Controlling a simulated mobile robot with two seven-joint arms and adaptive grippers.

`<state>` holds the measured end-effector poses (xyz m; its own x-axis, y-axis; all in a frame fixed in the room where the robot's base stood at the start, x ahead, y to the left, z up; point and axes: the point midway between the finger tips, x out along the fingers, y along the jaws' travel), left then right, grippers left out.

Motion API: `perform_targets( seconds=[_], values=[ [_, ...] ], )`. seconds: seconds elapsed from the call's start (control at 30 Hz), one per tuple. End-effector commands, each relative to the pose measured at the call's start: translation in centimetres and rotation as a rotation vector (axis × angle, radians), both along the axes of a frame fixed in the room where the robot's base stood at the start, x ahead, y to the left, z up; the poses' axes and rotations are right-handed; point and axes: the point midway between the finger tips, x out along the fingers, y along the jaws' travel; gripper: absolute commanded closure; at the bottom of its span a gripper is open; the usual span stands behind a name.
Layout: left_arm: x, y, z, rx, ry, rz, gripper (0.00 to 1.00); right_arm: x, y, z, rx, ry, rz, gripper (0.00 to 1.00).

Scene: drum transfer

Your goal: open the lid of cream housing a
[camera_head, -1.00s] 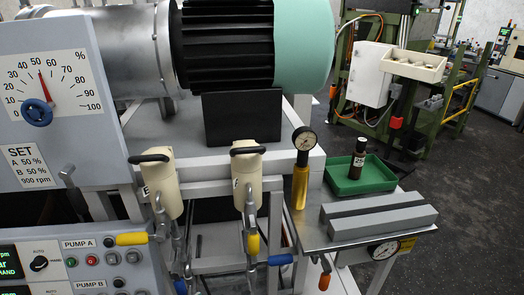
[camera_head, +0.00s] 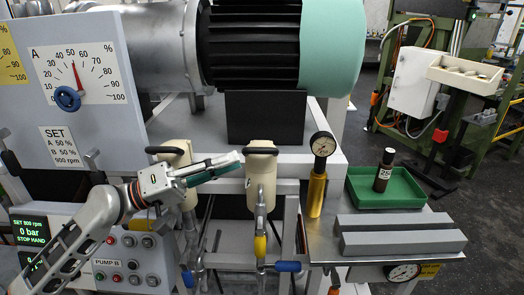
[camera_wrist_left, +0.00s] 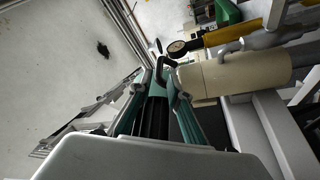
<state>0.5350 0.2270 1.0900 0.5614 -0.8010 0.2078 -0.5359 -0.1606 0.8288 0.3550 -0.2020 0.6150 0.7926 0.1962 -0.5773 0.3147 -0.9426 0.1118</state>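Two cream housings with black lid handles stand on the frame. The left one, seemingly housing a (camera_head: 187,197), is partly hidden behind my left gripper; its black handle (camera_head: 164,151) shows above. The right housing (camera_head: 262,172) stands clear and also shows in the left wrist view (camera_wrist_left: 235,73). My left gripper (camera_head: 238,160) has green-sided fingers and points right, across the front of the left housing, with its tips near the right one. The fingers look apart and empty. In the wrist view, a black handle (camera_wrist_left: 163,66) appears just beyond the fingertips; contact cannot be told. My right gripper is out of view.
A brass-coloured cylinder with a gauge (camera_head: 317,190) stands right of the housings. Beyond are a green tray (camera_head: 408,198) holding a dark bottle (camera_head: 384,172), and grey bars (camera_head: 400,240). Valves with yellow and blue handles (camera_head: 288,267) hang below. The dial panel (camera_head: 95,120) is at left.

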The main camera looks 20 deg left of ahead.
Motion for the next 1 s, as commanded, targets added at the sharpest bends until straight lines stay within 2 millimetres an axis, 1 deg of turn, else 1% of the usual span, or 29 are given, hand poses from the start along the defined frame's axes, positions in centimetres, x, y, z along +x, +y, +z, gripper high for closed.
perform_targets(
  seconds=[0.13, 0.3, 0.4, 0.6, 0.7, 0.97, 1.0],
  values=[
    [0.6, -0.8, 0.8, -0.011, 0.0, -0.002, 0.82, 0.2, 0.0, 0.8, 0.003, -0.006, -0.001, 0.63],
    [2.1, -2.9, 1.6, -0.012, -0.001, -0.002, 0.82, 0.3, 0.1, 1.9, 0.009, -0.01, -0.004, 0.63],
    [2.9, -4.1, 1.8, -0.01, 0.0, -0.003, 0.82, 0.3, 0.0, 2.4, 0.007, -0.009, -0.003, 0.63],
    [4.1, -5.7, 1.9, -0.008, 0.001, -0.001, 0.82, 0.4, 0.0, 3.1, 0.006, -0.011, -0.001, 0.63],
    [4.3, -6.1, 1.9, -0.008, 0.003, -0.001, 0.82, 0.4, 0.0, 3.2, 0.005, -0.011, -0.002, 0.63],
    [4.4, -6.1, 1.7, -0.007, 0.003, -0.001, 0.82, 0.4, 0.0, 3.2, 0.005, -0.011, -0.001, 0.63],
    [4.4, -6.1, 1.7, -0.007, 0.003, -0.001, 0.93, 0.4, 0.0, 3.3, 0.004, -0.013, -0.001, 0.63]
  ],
)
